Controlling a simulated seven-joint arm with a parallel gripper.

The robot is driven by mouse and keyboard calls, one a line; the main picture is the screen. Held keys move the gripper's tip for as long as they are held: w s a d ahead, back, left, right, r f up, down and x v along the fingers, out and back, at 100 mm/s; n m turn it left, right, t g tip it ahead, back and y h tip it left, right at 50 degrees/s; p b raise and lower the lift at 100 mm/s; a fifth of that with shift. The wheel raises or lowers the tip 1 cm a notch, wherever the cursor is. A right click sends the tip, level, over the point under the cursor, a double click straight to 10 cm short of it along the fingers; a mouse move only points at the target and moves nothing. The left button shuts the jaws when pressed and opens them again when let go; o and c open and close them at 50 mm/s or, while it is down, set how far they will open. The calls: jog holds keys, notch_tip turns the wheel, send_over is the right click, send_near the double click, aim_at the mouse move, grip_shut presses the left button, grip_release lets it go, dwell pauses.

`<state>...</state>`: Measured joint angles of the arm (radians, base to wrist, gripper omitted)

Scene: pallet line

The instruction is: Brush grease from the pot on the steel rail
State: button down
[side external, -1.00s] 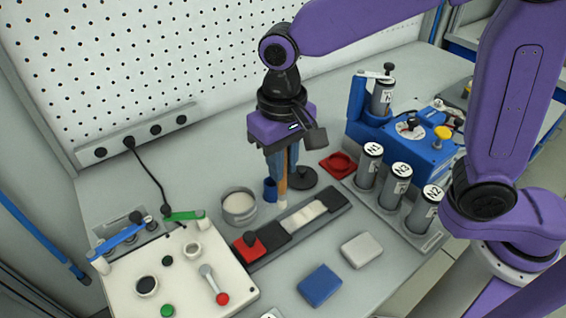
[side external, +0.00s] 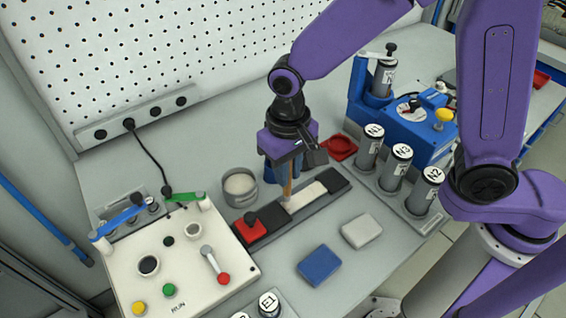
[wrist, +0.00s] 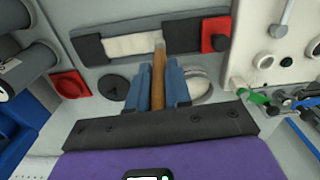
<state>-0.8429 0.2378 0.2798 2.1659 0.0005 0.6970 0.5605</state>
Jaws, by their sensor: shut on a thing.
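My gripper (side external: 282,172) is shut on a wooden-handled brush (side external: 288,190), which points down. In the wrist view the brush (wrist: 158,75) stands between the two blue fingers, its pale tip at the near end of a cream strip. The strip (side external: 309,195) lies along the dark grey rail (side external: 337,181). The tip appears to touch the strip's left end in the side view; exact contact is hard to tell. The round grey pot (side external: 241,199) with pale contents stands left of my gripper, behind the rail; a finger partly covers it in the wrist view (wrist: 197,78).
A red block (side external: 249,228) sits at the rail's left end. A control panel (side external: 185,265) stands front left. Labelled cylinders (side external: 400,167) and a blue machine (side external: 425,145) stand right. Blue (side external: 319,265) and grey (side external: 362,231) blocks lie in front. A black disc (wrist: 113,87) lies behind the rail.

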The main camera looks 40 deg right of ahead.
notch_tip(320, 180, up, 8)
jog(key=a, duration=0.1)
dwell(1.4)
jog(key=shift+f, duration=0.1)
dwell(0.4)
